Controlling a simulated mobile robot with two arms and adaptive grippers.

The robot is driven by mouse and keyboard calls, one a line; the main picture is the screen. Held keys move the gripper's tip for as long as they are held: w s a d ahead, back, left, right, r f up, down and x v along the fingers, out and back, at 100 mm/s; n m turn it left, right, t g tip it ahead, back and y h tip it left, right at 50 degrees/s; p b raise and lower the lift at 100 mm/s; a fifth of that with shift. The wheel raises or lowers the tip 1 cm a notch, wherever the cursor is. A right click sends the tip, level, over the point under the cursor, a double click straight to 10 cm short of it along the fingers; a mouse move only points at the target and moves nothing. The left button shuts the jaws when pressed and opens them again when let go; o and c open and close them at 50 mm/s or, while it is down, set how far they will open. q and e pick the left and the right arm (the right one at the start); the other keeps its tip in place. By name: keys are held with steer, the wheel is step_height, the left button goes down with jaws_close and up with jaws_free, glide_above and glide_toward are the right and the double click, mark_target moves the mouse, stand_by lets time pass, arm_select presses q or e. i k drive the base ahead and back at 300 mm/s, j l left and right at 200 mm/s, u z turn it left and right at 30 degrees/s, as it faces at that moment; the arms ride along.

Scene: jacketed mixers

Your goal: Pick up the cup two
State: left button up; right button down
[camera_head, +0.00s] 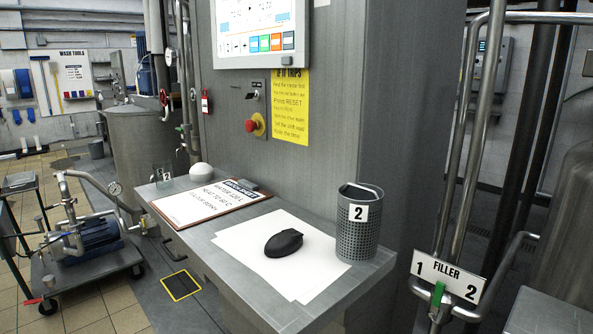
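A dark grey perforated metal cup (343,236) with a white label "2" stands upright near the right end of a grey shelf (378,266), close to the cabinet wall. Its top is open; I cannot see its bottom inside. A small dark or see-through item (162,174) with another "2" label stands at the shelf's far left end; it is too small to tell what it is. Neither of my grippers is in view.
A black mouse (283,243) lies on white sheets (245,240) left of the cup. A clipboard (208,203) and a white dome (200,170) are further left. Pipes and a "FILLER 1 2" sign (447,275) stand right of the shelf. A pump cart (85,262) is on the floor left.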

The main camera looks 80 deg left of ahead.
mark_target(162, 169)
steer(key=u, duration=3.4)
steer(key=i+j+z, duration=0.15)
steer(key=j+z, duration=0.25)
steer(key=i+j+z, duration=0.15)
steer(key=z, duration=0.25)
steer(key=j, duration=0.1)
